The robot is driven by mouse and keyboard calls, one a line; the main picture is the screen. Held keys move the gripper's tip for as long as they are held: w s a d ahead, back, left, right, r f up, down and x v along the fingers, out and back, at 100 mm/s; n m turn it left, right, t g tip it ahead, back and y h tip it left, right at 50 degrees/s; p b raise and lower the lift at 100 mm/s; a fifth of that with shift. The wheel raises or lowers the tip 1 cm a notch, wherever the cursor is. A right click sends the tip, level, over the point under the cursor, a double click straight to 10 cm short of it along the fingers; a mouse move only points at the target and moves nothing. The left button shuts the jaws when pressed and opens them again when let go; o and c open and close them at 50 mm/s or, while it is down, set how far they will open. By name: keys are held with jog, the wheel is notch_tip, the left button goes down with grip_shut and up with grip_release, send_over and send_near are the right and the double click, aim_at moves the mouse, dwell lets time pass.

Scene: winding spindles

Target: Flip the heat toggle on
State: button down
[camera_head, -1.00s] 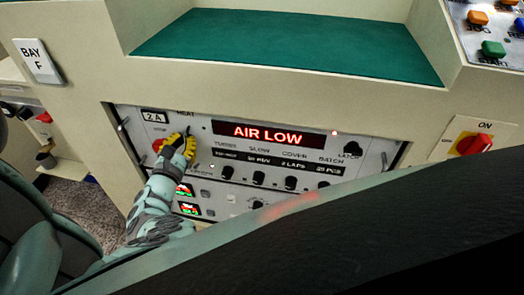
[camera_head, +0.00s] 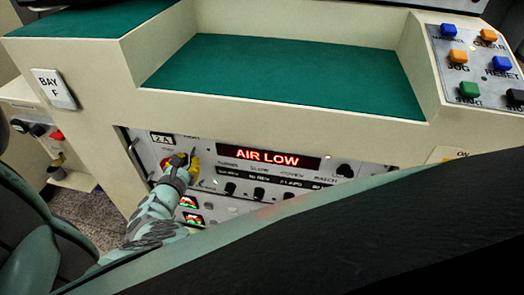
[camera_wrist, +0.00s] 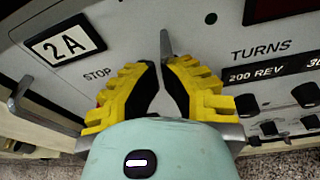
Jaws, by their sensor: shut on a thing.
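The heat toggle (camera_wrist: 165,44) is a thin grey metal lever on the pale control panel (camera_wrist: 205,45). It points up between my fingertips in the wrist view. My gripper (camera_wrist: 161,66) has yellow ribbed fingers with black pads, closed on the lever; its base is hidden. In the head view my gripper (camera_head: 184,164) is at the panel's upper left, and the toggle's tip (camera_head: 193,152) shows just above the fingers. The red display (camera_head: 268,158) reads AIR LOW.
A "2A" plate (camera_wrist: 66,45) and the STOP label are left of my fingers. Black knobs (camera_wrist: 247,104) under TURNS are to the right. A metal handle (camera_wrist: 20,92) stands out at the panel's left. A green-topped shelf (camera_head: 285,78) overhangs above.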

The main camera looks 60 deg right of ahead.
jog(key=shift+s+a+r+g+y+p, duration=0.15)
jog(key=shift+r+g+y+p, duration=0.25)
jog(key=shift+y+p, duration=1.15)
jog(key=shift+a+r+g+y+p, duration=0.2)
jog(key=shift+g+y+p, duration=0.25)
jog(key=shift+p, duration=2.2)
jog(key=shift+r, duration=0.15)
jog(key=shift+s+a+r+p, duration=0.2)
jog(key=shift+a+r+p, duration=0.1)
jog(key=shift+a+p, duration=0.4)
jog(key=shift+d, duration=0.1)
jog(key=shift+r, duration=0.15)
